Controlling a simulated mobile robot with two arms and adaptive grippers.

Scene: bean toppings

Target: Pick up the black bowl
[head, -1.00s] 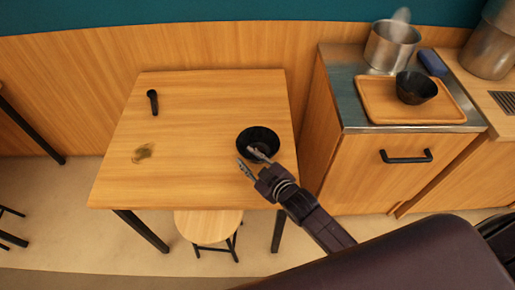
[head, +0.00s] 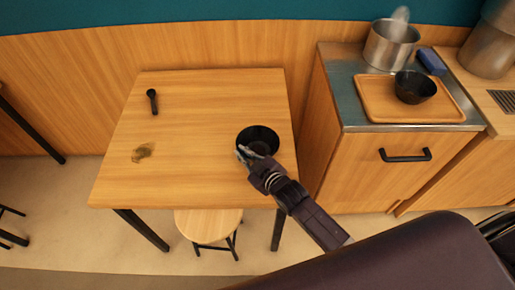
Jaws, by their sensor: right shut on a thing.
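A black bowl (head: 262,134) stands upright near the right edge of the wooden table (head: 190,110). My right gripper (head: 245,154) reaches in from the lower right and is shut on the bowl's near-left rim. The arm hides part of the bowl's near side. A second black bowl (head: 414,86) stands on a wooden tray (head: 380,112) on the counter at the right. My left gripper is not in view.
A small black object (head: 152,100) and a greenish-brown patch (head: 143,152) lie on the table's left half. A steel pot (head: 388,50) and a blue block (head: 432,61) are behind the tray. A stool (head: 208,226) stands below the table's front edge.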

